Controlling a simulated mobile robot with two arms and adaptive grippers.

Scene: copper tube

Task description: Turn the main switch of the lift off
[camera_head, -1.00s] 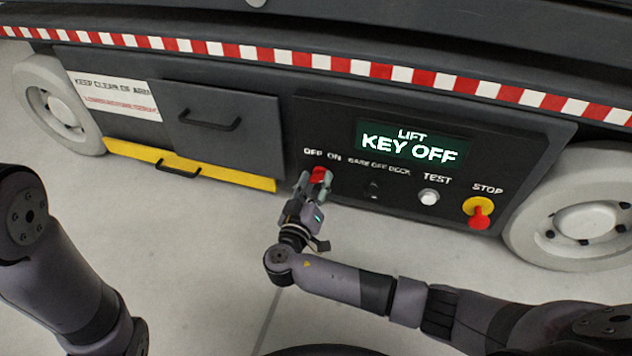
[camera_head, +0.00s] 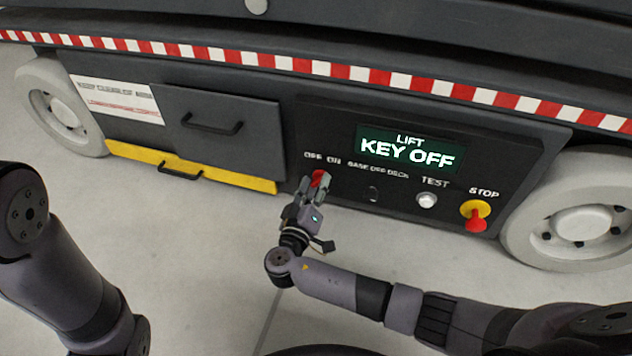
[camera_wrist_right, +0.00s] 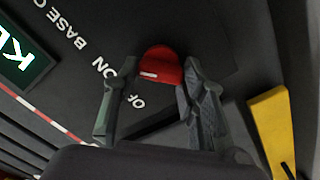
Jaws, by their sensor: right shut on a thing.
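The main switch is a red knob (camera_head: 320,176) below the OFF and ON labels on the lift's dark control panel (camera_head: 480,150). My right gripper (camera_head: 314,187) is shut on this knob. In the right wrist view the red knob (camera_wrist_right: 160,66) sits between the two fingertips of the right gripper (camera_wrist_right: 160,82), with a short white mark on it. Which label the mark points to is hard to tell. The green display (camera_head: 408,149) reads "LIFT KEY OFF". My left gripper is out of view; only part of that arm shows at the left.
Right of the knob are a dark base/deck selector (camera_head: 374,194), a white TEST button (camera_head: 427,200) and a red STOP button (camera_head: 475,225) on a yellow base. A yellow step (camera_head: 225,179) and white wheels flank the panel. The floor in front is clear.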

